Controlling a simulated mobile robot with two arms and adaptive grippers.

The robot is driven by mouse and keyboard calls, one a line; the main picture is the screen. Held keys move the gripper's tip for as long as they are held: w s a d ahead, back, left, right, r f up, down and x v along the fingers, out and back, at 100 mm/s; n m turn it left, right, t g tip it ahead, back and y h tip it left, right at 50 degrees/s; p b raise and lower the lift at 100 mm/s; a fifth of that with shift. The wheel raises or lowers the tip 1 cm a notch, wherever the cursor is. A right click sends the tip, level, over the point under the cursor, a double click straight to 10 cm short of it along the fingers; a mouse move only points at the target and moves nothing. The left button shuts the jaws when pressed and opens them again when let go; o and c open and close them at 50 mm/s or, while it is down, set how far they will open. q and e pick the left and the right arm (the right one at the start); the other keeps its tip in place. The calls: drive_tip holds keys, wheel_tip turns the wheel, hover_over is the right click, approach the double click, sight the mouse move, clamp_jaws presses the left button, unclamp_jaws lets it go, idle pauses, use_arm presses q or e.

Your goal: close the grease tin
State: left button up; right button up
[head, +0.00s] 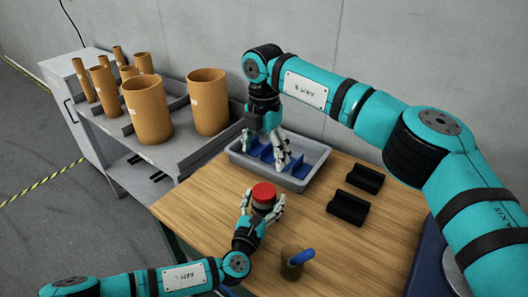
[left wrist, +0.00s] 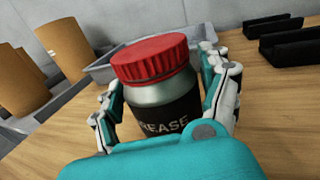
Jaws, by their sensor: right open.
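The grease tin (left wrist: 165,104) is a grey metal jar with a black label reading "GREASE".
The grey tray (head: 312,176) holds blue dividers (head: 299,168). Two black holders (head: 347,207) lie to the right on the table (head: 220,187). Several brown cylinders (head: 208,102) stand on a grey shelf at left.

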use_arm(q)
drive_tip(key=shift+o, duration=1.2)
drive_tip(key=shift+s, duration=0.1)
drive_tip(key=v, duration=1.1)
drive_tip(key=shift+s+a, duration=0.1)
drive_tip(key=shift+s, duration=0.3)
